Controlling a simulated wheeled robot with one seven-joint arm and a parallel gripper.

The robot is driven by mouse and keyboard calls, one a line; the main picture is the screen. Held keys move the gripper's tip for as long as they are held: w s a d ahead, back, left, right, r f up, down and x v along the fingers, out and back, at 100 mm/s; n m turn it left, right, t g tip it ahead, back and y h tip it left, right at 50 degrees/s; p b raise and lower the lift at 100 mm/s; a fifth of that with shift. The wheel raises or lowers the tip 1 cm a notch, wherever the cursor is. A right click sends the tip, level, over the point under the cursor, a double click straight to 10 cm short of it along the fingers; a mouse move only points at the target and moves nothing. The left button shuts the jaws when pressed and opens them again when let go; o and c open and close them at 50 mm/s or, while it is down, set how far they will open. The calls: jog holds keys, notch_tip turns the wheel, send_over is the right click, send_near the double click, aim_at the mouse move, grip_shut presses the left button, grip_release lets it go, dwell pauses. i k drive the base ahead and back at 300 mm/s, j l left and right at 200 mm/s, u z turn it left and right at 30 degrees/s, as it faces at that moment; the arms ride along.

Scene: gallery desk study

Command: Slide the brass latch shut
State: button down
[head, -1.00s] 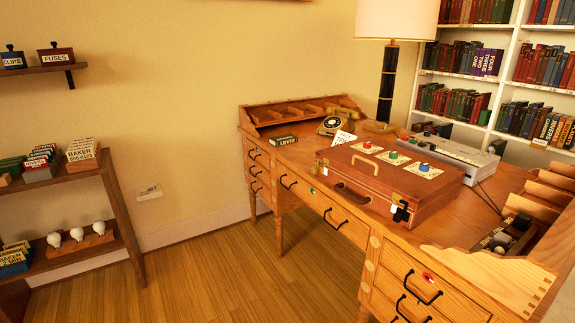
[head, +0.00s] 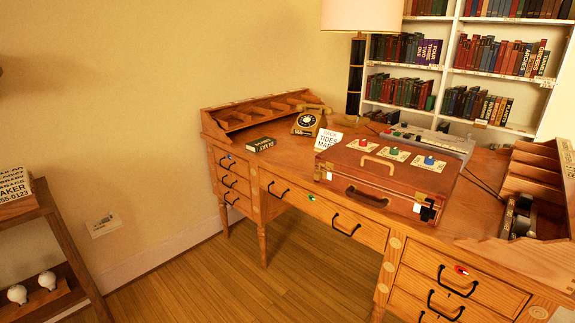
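A closed brown leather case (head: 385,180) lies on the wooden desk. Small brass fittings show on its front face, one near the left end (head: 323,173) and one near the right corner (head: 427,209), with black and white parts beside the right one. Which of these is the brass latch, and whether it is open or shut, is too small to tell. A red, a green and a blue knob on pale cards sit on the case's lid. My gripper is not in view.
The desk (head: 290,172) carries a black rotary telephone (head: 307,122), a dark book (head: 262,144), a sign card (head: 328,139), a lamp (head: 356,75) and a grey device (head: 440,140). A low shelf (head: 60,235) stands at left. Floor before the desk (head: 270,290) is clear.

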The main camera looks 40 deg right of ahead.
aim_at(319, 174)
jog(key=i+l, duration=0.15)
jog(key=i, duration=0.4)
jog(key=i+l, duration=0.2)
jog(key=i, duration=0.3)
jog(key=i+l, duration=0.15)
jog(key=i, duration=0.4)
jog(key=z, duration=0.05)
